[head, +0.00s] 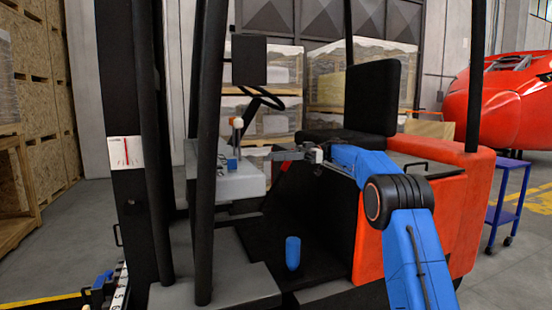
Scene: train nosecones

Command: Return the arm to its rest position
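My blue arm (415,255) comes up from the lower right and bends left into the cab of an orange and black forklift. My gripper (272,157) is small and dark, at the arm's left end beside the grey console (240,184). Its fingers are too small to tell open from shut. A small red piece (286,167) shows just under it; I cannot tell whether it is held or part of the forklift.
The arm passes close to the black seat (372,95) and the orange forklift body (450,215). A lever (237,128) stands on the console near the steering wheel (252,100). A blue cylinder (293,253) stands on the cab floor. Black posts (208,150) rise at left. A blue cart (508,205) stands right.

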